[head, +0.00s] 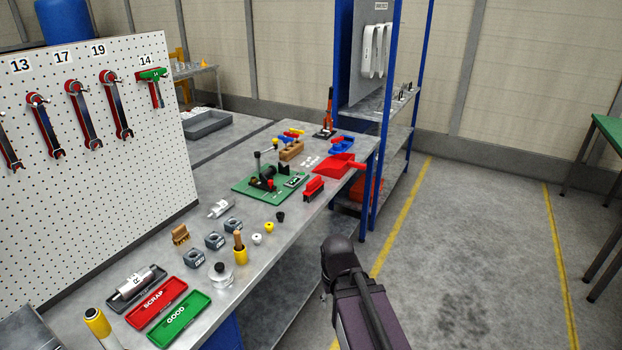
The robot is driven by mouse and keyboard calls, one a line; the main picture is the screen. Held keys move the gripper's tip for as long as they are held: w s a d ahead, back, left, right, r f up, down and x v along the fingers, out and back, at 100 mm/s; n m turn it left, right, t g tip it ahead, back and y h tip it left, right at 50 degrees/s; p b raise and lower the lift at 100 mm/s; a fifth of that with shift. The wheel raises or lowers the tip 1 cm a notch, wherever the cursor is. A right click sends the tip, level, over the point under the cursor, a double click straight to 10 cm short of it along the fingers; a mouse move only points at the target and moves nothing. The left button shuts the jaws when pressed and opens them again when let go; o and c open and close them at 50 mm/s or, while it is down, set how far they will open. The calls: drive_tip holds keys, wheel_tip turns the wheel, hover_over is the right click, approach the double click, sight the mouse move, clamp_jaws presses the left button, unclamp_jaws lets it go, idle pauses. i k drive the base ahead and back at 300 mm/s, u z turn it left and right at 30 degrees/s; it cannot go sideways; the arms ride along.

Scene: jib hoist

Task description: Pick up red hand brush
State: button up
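The red hand brush (314,189) lies on the grey metal workbench (262,243), near its right edge, in the head view. It has a red body and dark bristles showing along its lower side. It sits just in front of a red dustpan (334,166) and to the right of a green mat. My arm shows at the bottom centre, over the floor to the right of the bench and apart from the brush. My gripper is not visible, so its fingers cannot be seen.
A green mat (245,190) with a black lever device lies left of the brush. Grey blocks (214,240), small knobs, a red SCRAP tray (156,302) and a green GOOD tray (180,319) lie nearer. A blue-post shelf (384,120) stands behind.

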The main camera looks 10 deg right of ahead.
sight(316, 185)
drive_tip(key=z, duration=0.05)
drive_tip(key=i, duration=1.1)
drive_tip(key=z, duration=0.1)
